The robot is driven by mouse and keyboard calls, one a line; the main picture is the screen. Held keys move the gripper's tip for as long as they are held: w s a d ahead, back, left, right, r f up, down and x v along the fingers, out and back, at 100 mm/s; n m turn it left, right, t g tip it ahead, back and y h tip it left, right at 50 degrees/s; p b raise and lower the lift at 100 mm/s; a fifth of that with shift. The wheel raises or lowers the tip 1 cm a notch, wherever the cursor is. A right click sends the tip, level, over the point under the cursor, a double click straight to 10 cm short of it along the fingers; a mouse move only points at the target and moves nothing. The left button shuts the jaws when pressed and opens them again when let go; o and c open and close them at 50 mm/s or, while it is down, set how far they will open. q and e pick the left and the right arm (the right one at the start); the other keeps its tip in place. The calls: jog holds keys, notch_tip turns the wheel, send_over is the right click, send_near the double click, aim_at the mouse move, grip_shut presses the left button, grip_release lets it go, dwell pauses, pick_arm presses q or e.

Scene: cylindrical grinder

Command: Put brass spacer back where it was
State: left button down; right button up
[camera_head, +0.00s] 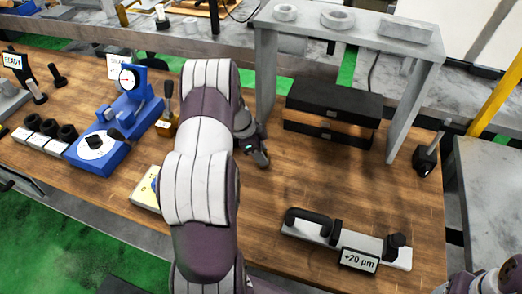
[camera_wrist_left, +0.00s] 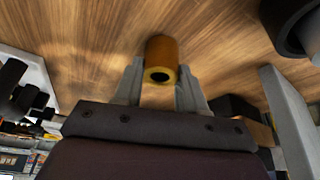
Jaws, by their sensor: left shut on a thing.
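The brass spacer (camera_wrist_left: 162,58) is a short gold cylinder with a dark bore, seen in the left wrist view between the two grey fingers of my left gripper (camera_wrist_left: 160,92). The gripper is shut on it, with wooden tabletop behind. In the head view my left gripper (camera_head: 262,157) is over the middle of the wooden table, left of the black boxes, partly hidden by my own arm. The spacer cannot be made out there. Only a piece of my right arm shows at the lower right corner; its gripper is out of view.
A grey arch (camera_head: 415,105) stands over stacked black boxes (camera_head: 333,103). A plate with a "+20 µm" sign (camera_head: 359,261) lies at front right. A blue gauge stand (camera_head: 130,100) and a blue dial base (camera_head: 97,150) stand left. Bare wood lies right of my gripper.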

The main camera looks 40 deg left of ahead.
pick_arm(q)
jog(key=c, duration=0.6)
grip_release()
jog(key=shift+c, duration=0.2)
jog(key=shift+f, duration=0.1)
